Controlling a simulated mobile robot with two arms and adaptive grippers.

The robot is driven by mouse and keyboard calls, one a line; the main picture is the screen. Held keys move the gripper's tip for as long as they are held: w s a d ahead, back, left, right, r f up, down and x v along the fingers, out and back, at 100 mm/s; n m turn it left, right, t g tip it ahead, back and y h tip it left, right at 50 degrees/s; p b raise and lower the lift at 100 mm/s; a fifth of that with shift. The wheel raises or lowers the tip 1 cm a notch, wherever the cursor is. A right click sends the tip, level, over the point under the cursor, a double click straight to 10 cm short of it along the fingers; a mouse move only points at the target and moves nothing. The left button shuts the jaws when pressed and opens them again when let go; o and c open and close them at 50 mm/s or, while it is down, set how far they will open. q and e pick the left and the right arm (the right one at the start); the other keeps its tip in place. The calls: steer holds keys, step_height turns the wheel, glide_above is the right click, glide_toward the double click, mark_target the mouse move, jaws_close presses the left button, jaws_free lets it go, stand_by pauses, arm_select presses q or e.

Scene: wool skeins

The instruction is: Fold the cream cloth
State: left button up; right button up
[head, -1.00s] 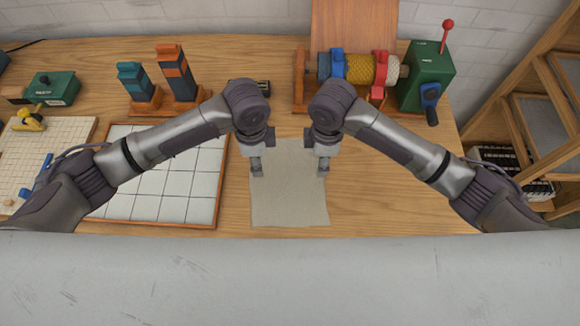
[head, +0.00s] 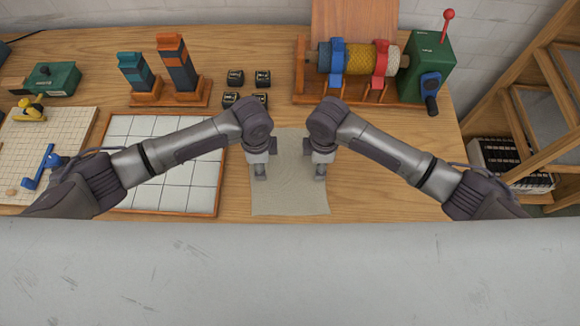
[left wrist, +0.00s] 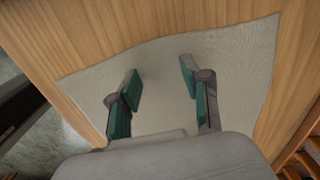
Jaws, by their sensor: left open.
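The cream cloth (head: 290,198) lies flat and spread out on the wooden table, close to its near edge. My left gripper (head: 260,173) is over the cloth's left side in the head view. In the left wrist view its green-padded fingers (left wrist: 160,88) are apart, with cloth (left wrist: 235,72) below and nothing between them. My right gripper (head: 320,172) is over the cloth's right side. Its fingers are too small to judge. My wrists cover parts of the cloth's far corners.
A white tiled board (head: 155,198) lies left of the cloth. Several small black blocks (head: 262,78) stand behind my left wrist. A winder with coloured skeins (head: 360,58) is at the back right. Two stacked towers (head: 175,62) stand at the back left. Table right of the cloth is clear.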

arm_select(q)
steer(key=shift+f, duration=0.2)
arm_select(e)
steer(key=shift+f, duration=0.2)
arm_select(q)
steer(key=c, duration=0.3)
arm_select(e)
steer(key=c, duration=0.3)
arm_select(q)
steer(key=c, duration=0.5)
arm_select(e)
steer(key=c, duration=0.5)
arm_select(q)
jaws_close()
arm_select(e)
steer(key=shift+s, duration=0.1)
jaws_close()
arm_select(q)
steer(key=shift+s, duration=0.1)
steer(key=shift+s+a+f, duration=0.1)
steer(key=shift+f, duration=0.05)
arm_select(e)
steer(key=shift+s+f, duration=0.1)
